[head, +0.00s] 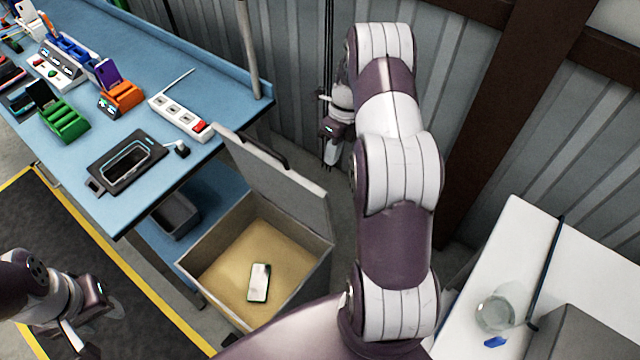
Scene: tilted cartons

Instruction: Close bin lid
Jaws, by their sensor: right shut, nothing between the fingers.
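The bin (316,262) is a grey box with a tan inside, standing on the floor beside the blue workbench. Its grey lid (290,195) stands open, tilted up along the bin's back side, with a dark handle on its top edge. A phone (259,283) with a pale screen lies inside on the bottom. My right gripper (331,158) is shut and empty, behind and to the right of the raised lid, apart from it as far as I can tell. My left gripper (98,328) is at the lower left, away from the bin, with its fingers apart and empty.
The blue workbench (205,75) holds phone stands, a power strip (180,117) and a black tray (120,165). A grey container (175,213) sits on its lower shelf. A white table (515,245) with a glass (495,313) is at the right. A corrugated wall stands behind.

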